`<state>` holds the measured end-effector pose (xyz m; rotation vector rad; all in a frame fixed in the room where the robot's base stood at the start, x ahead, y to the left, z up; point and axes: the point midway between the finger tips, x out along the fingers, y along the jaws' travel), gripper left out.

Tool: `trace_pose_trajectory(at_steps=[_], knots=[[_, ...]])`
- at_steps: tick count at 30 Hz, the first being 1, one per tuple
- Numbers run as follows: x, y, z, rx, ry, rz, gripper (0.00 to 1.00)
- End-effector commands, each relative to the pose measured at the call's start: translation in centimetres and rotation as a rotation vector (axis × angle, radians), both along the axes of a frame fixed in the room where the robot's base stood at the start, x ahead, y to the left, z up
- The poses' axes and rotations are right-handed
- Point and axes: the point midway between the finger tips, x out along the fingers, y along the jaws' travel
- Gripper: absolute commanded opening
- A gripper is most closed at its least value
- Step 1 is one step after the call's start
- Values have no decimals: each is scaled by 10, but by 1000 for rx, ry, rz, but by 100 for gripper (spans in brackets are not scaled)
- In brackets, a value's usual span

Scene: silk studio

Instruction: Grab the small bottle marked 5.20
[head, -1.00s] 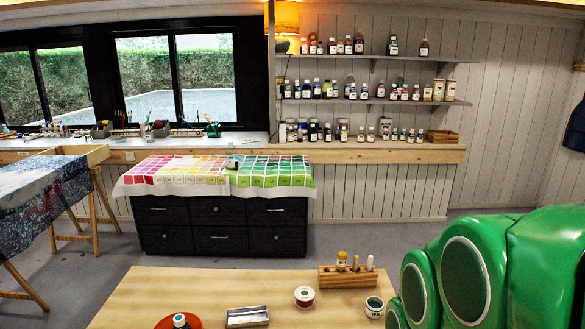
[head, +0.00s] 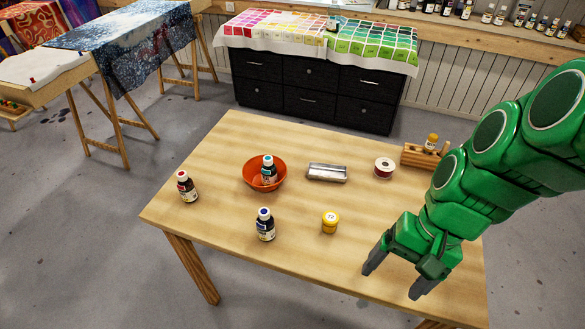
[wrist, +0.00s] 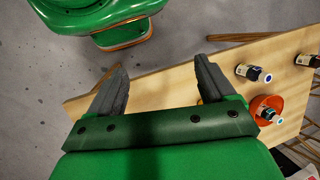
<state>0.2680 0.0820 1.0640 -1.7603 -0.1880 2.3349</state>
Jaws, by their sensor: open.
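Several small bottles stand on the wooden table (head: 300,270) in the head view, and I cannot read 5.20 on any. A red-capped bottle (head: 187,188) is at the left, and a blue-capped bottle (head: 265,226) near the front. A teal-capped bottle (head: 268,172) stands in an orange bowl (head: 247,182). A yellow-capped bottle (head: 432,142) is by the wooden rack. My gripper (head: 396,277) is open and empty above the table's right front part, apart from all bottles. In the wrist view, the blue-capped bottle (wrist: 249,72) lies right of my gripper (wrist: 161,68).
A yellow jar marked 72 (head: 330,222), a metal tray (head: 327,173), a white-topped red spool (head: 384,168) and the wooden rack (head: 412,155) are also on the table. A black drawer cabinet (head: 315,90) stands behind.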

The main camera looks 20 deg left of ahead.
Motion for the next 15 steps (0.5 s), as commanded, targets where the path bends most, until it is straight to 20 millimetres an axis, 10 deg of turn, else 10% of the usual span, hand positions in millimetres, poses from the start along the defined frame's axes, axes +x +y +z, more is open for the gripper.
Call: trace_pose_trajectory(at_steps=[15], knots=[[46,87,-33,229,205,-183,83]])
